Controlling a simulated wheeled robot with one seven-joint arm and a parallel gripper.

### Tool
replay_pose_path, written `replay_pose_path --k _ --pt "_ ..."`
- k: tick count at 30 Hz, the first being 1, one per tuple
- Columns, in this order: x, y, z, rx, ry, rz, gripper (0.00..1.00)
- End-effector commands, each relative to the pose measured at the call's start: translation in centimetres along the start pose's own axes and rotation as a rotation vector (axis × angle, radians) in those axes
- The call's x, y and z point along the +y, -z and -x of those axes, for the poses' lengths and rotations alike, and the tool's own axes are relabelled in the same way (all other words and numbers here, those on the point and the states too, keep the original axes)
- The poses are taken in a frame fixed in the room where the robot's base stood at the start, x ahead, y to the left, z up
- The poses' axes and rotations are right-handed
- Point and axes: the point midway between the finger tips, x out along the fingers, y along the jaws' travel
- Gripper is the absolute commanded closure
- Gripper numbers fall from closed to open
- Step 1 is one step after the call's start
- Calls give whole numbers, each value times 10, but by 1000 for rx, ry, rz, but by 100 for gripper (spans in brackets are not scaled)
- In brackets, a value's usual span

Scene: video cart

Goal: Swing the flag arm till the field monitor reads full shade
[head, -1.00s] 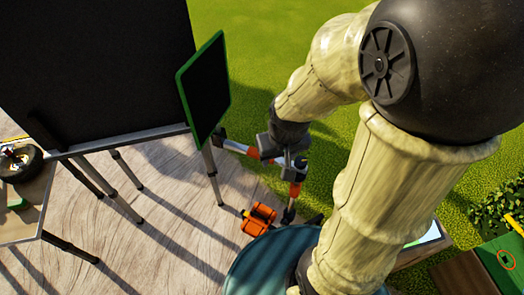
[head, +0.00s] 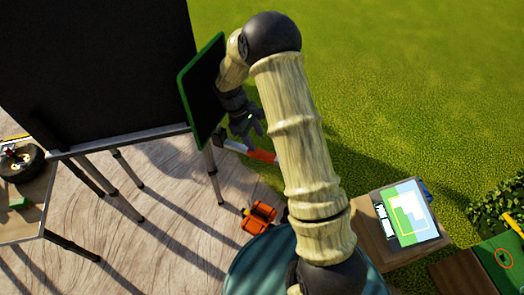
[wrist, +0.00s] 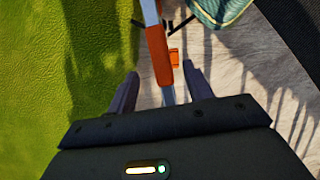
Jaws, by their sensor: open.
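The flag (head: 203,90) is a black panel with a green rim, standing tilted at the left of the head view. The flag arm (head: 262,156), grey with an orange sleeve, runs out below it. In the wrist view the orange sleeve (wrist: 158,52) lies ahead of and between my fingertips. My gripper (head: 246,124) is open, beside the flag's right edge and near the arm; the open jaws also show in the wrist view (wrist: 160,85). I cannot tell whether they touch the arm. The field monitor (head: 410,212) shows green, white and blue areas and a yellow outline; no reading is legible.
A large black panel (head: 95,70) on a legged frame fills the upper left. A side table (head: 28,220) with a dark wheel-like item stands at far left. An orange item (head: 258,217) sits on the wooden deck (head: 170,235). Open grass (head: 420,90) lies to the right.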

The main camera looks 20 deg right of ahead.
Motion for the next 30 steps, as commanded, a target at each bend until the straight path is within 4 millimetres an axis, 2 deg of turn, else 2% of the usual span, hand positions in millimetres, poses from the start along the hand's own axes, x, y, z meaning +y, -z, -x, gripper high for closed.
replay_pose_path --k 14,17,30 --pt "2 2 -5 -9 -1 12 49" --pt "2 1 -13 -10 0 12 49" --pt "1 1 -72 -9 0 12 49"
